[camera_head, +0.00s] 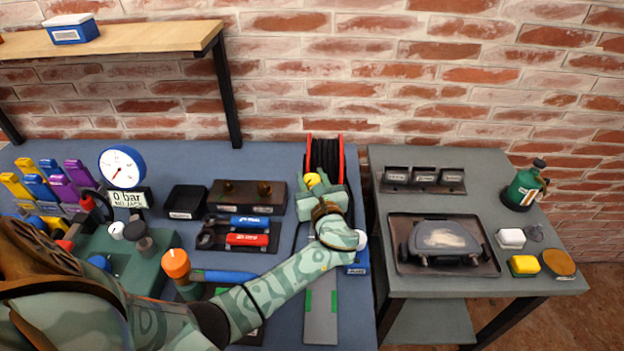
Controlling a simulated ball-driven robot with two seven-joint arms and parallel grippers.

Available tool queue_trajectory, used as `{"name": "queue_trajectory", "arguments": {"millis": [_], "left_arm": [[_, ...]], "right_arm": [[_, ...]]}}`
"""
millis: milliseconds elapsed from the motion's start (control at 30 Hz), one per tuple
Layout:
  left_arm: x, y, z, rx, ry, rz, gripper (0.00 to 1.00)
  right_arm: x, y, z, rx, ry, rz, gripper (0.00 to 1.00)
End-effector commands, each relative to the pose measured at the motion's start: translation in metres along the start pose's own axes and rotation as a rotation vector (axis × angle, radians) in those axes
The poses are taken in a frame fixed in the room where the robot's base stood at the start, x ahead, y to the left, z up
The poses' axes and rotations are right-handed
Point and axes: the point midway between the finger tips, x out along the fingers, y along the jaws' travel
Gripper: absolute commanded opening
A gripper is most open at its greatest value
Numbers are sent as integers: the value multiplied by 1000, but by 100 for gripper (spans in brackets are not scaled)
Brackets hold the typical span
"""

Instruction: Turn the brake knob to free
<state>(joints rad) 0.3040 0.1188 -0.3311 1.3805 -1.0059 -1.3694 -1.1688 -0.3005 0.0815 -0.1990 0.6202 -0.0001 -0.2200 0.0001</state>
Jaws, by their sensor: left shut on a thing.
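My left arm reaches from the lower left across the bench to a black reel (326,152) with red side flanges at the bench's back right. My left gripper (318,181) is at the front of the reel. It is shut on a small yellow knob (312,180), which I take for the brake knob; only part of it shows between the fingers. The knob's setting and any free mark are hidden by the gripper and hand. My right gripper is not in view.
A dark tool holder (248,197) and red and blue-handled tools lie left of the hand. A gauge (122,168) stands farther left. A white round part (360,240) is close right of my wrist. The right table holds a tray (402,262) and a green can (523,188).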

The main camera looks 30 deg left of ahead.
Motion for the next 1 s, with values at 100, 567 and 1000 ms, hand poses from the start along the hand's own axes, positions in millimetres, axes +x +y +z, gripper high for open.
{"name": "queue_trajectory", "arguments": {"millis": [100,567,1000], "left_arm": [[-1,-2,-4,-2,4,93,14],[0,-1,-2,0,2,329,14],[0,0,0,-2,1,360,14]], "right_arm": [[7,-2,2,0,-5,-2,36],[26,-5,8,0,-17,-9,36],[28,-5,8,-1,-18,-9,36]]}}
